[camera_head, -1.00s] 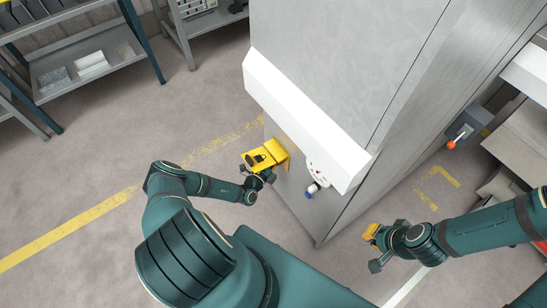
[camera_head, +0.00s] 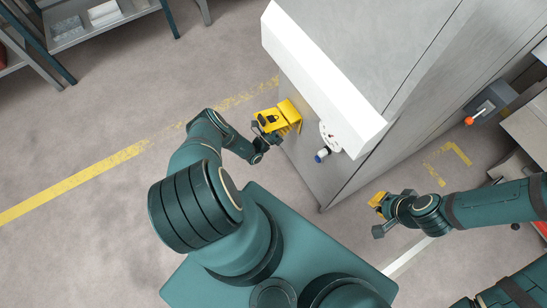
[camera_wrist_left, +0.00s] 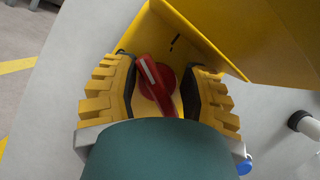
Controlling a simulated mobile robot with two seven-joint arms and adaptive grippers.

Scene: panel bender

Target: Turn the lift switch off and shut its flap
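The lift switch is a red rotary knob with a white line on its handle (camera_wrist_left: 157,84), seen in the left wrist view inside a yellow housing. The handle points up, tilted slightly left. The yellow flap (camera_wrist_left: 262,32) stands open at upper right; it also shows in the head view (camera_head: 292,113) on the grey cabinet's side. My left gripper (camera_wrist_left: 165,82) is open, one finger on each side of the knob, with gaps between pads and handle. In the head view my left gripper (camera_head: 268,123) is at the housing and hides the knob. My right gripper (camera_head: 378,209) hangs away from the switch; its opening is unclear.
The grey cabinet (camera_head: 375,50) has a white ledge (camera_head: 325,80) above the switch. A blue-tipped knob (camera_head: 321,156) sticks out right of the flap. A grey box with an orange-tipped lever (camera_head: 470,121) is farther right. The floor at left is clear; shelves (camera_head: 100,18) stand behind.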

